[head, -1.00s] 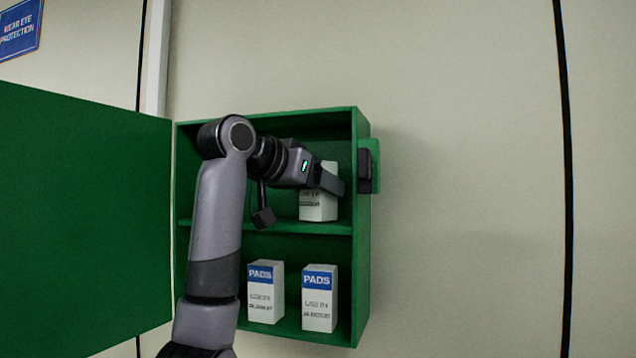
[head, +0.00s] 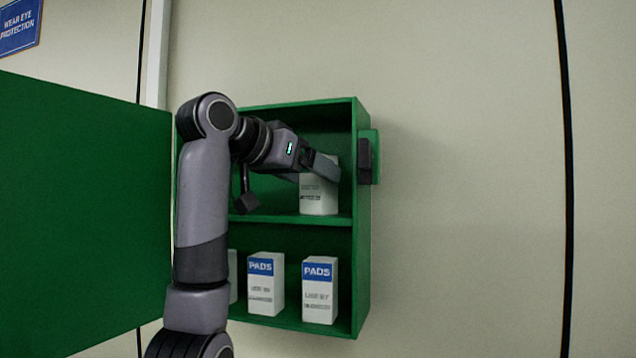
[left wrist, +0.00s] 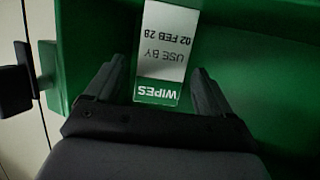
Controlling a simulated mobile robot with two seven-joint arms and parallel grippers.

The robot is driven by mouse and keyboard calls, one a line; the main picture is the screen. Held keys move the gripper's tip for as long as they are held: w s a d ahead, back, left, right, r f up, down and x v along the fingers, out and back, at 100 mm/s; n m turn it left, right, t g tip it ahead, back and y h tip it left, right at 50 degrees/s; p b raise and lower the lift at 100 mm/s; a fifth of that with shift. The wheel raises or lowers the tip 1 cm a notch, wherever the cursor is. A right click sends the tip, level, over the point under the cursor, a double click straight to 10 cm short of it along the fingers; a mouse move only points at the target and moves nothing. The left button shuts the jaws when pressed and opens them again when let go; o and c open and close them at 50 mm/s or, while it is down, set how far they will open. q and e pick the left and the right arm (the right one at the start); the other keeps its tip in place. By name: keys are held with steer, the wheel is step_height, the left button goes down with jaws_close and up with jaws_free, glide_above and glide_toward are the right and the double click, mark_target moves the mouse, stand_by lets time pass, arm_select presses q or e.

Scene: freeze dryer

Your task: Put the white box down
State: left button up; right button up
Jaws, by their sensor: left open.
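The white box (head: 319,197) stands upright on the upper shelf of the green cabinet (head: 362,230). In the left wrist view the box (left wrist: 165,45) shows a green WIPES band and a use-by date of 02 FEB 28. My left gripper (head: 322,168) is at the upper part of the box and hides its top front in the head view. In the left wrist view the left gripper (left wrist: 160,72) is open, with one finger on each side of the box's near end. My right gripper is not in view.
Two white PADS boxes (head: 266,285) (head: 320,290) stand on the lower shelf, and another white box (head: 233,275) shows partly behind my arm. The green door (head: 80,220) is swung open to the left. A dark latch (head: 365,160) sits on the cabinet's right side.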

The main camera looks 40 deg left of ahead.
arm_select(q)
steer(key=b+v, duration=0.2)
steer(key=v, duration=0.7)
stand_by(0.4)
